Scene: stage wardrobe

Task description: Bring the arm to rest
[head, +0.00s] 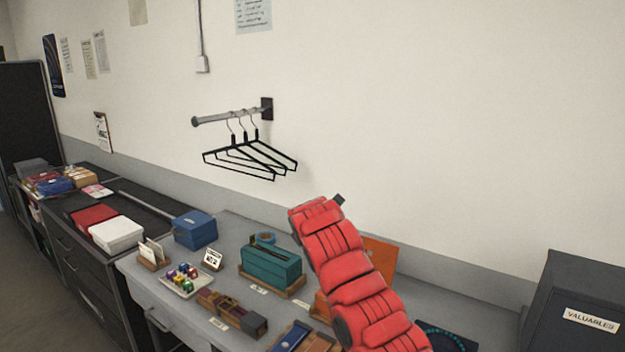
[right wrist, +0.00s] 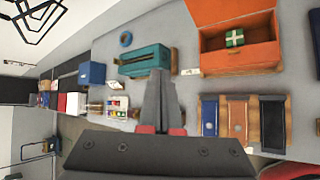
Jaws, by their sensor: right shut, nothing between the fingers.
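My right arm, in red padded covers (head: 350,270), rises from the bottom right of the head view and leans up and left over the counter. Only a small dark tip of my right gripper (head: 339,199) shows past its upper end there. In the right wrist view, the dark fingers of my right gripper (right wrist: 162,90) are together with nothing between them. They overlap the teal box in that picture; I cannot tell their height above the counter. My left gripper is not in view.
Black hangers (head: 250,160) hang from a wall rod. A dark valuables cabinet (head: 580,300) stands at the right.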

